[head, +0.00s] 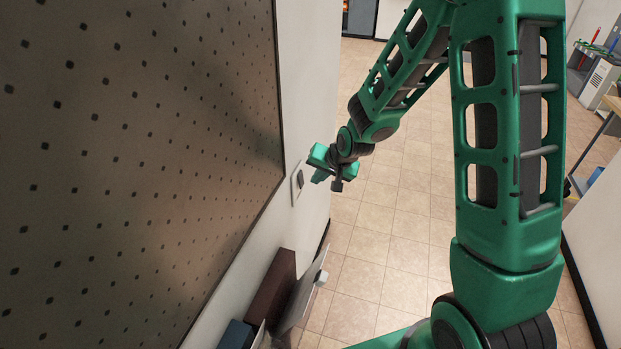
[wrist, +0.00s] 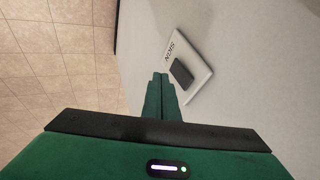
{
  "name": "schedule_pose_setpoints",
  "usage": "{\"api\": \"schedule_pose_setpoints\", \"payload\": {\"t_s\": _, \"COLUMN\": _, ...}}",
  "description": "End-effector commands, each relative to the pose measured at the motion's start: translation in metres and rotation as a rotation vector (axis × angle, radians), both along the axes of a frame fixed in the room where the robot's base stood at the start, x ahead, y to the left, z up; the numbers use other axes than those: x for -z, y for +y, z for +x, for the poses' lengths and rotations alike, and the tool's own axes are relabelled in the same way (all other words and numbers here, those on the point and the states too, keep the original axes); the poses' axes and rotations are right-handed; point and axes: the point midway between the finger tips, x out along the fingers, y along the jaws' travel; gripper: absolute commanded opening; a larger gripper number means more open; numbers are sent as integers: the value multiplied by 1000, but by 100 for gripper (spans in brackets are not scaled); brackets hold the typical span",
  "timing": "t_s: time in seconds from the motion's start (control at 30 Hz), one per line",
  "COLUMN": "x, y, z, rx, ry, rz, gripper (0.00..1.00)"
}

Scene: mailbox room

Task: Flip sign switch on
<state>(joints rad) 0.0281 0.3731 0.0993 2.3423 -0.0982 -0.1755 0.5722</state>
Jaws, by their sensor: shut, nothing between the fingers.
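The sign switch is a white wall plate (wrist: 200,58) with a dark rocker (wrist: 182,74) and lettering that seems to read "SIGN". In the head view the plate (head: 297,187) sits on the white wall just right of the dotted board. My gripper (wrist: 161,78) is shut and empty, its green fingertips pointing at the wall just left of the rocker in the wrist view. In the head view my gripper (head: 316,178) is close beside the plate. I cannot tell whether the fingertips touch the rocker, nor which way the rocker is set.
A large dotted board (head: 130,130) covers the wall at left. Below the switch stand a dark brown box (head: 272,292), a pale panel (head: 304,292) and a dark blue item (head: 236,335). The tiled floor (head: 390,225) is clear. Shelving (head: 601,85) stands at far right.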

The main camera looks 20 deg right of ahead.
Motion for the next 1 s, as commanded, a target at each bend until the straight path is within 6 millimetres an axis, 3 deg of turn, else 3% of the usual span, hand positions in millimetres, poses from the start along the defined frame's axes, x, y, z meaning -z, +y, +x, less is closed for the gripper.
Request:
{"api": "schedule_pose_setpoints", "payload": {"t_s": 0.03, "x": -1, "y": -8, "z": -5, "rx": 2, "ry": 1, "rz": -1, "gripper": 0}}
{"api": "schedule_pose_setpoints", "payload": {"t_s": 0.6, "x": -71, "y": -19, "z": -50, "rx": -2, "ry": 0, "rz": -2, "gripper": 0}}
{"api": "schedule_pose_setpoints", "payload": {"t_s": 1.0, "x": -83, "y": -21, "z": -59, "rx": -3, "ry": 4, "rz": -2, "gripper": 0}}
